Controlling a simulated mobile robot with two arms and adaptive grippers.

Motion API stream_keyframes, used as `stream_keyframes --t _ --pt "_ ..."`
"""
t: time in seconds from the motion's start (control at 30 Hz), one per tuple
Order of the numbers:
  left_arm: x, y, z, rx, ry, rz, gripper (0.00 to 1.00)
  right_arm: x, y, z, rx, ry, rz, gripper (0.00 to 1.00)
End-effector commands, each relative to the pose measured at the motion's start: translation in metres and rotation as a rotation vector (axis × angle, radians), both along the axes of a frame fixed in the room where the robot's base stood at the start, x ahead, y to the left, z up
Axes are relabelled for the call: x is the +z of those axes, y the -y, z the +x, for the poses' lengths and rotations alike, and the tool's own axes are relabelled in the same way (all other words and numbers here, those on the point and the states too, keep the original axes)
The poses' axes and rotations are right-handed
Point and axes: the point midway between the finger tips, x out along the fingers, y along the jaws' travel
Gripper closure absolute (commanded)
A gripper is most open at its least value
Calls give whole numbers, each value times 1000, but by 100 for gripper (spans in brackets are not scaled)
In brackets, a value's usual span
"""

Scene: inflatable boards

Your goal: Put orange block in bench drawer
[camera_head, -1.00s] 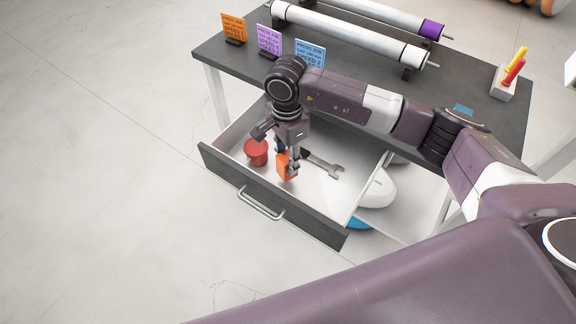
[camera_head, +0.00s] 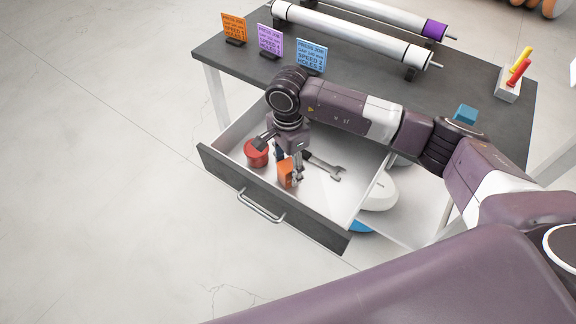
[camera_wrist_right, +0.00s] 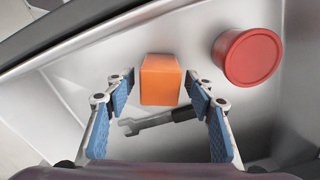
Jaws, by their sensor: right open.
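The orange block (camera_head: 285,172) is inside the open bench drawer (camera_head: 272,192), near its front wall. In the right wrist view the orange block (camera_wrist_right: 161,80) shows between and just beyond the fingertips, with a gap on each side. My right gripper (camera_head: 289,175) points down into the drawer, and its fingers stand apart around empty space in the right wrist view (camera_wrist_right: 160,88). The drawer's pale floor and wall (camera_wrist_right: 180,35) surround the block there. My left gripper is not in either view.
A red round container (camera_head: 257,153) and a wrench (camera_head: 325,166) also lie in the drawer. The dark bench top (camera_head: 240,62) holds three small sign cards, rollers, a teal block (camera_head: 465,114) and a white holder (camera_head: 508,90) with red and yellow sticks. Clear floor lies left.

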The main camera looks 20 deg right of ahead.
Motion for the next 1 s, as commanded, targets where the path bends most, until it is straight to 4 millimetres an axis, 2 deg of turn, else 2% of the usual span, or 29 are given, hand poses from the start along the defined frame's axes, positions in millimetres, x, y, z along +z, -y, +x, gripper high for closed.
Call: stream_keyframes --t 0.17,0.4,0.6,0.8,1.0 --pt "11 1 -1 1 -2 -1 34 15 0 1 0 3 1 51" --pt "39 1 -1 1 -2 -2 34 69 0 1 1 3 1 51" --pt "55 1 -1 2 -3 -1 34 105 0 1 -1 2 0 51" --pt "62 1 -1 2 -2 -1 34 122 0 0 0 0 0 51" --pt "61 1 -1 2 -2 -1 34 124 0 0 0 0 0 51"
